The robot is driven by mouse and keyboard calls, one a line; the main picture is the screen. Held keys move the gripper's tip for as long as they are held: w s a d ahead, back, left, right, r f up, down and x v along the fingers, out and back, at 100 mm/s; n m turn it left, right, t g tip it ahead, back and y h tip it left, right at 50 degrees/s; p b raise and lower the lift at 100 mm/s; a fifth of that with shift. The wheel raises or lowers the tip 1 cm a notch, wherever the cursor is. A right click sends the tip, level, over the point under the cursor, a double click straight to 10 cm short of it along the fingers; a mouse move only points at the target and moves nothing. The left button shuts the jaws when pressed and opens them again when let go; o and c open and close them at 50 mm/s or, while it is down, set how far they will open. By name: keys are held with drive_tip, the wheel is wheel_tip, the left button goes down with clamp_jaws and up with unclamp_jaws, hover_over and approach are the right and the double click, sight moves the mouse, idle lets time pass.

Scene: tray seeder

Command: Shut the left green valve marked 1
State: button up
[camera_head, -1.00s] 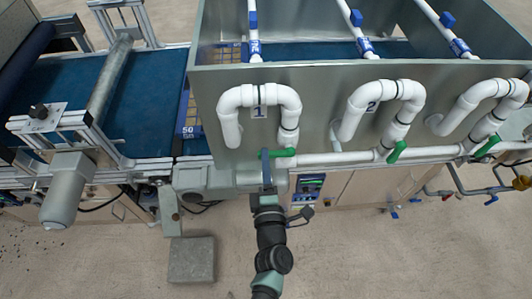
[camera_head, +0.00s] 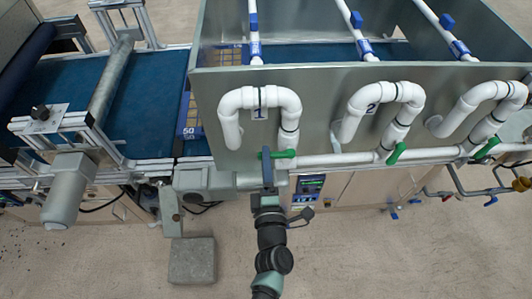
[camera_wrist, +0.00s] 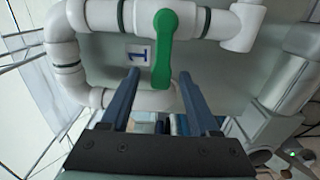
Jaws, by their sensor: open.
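The green valve handle (camera_head: 284,154) of the pipe marked 1 sits below the right leg of the white pipe loop (camera_head: 262,94). It points sideways in the head view. In the wrist view the green handle (camera_wrist: 163,48) lies across the white pipe, beside the label 1 (camera_wrist: 138,54). My gripper (camera_head: 267,158) is at the handle in the head view. In the wrist view its blue fingers (camera_wrist: 159,76) are apart, with the handle's free end between their tips. I cannot tell whether either finger touches it.
Valve 2's green handle (camera_head: 396,153) and a third green handle (camera_head: 487,148) are to the right. A metal hopper wall (camera_head: 325,105) stands behind the pipes. A grey block (camera_head: 192,261) lies on the floor at lower left.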

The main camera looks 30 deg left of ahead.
drive_tip(key=v, duration=1.3)
drive_tip(key=shift+b, duration=0.3)
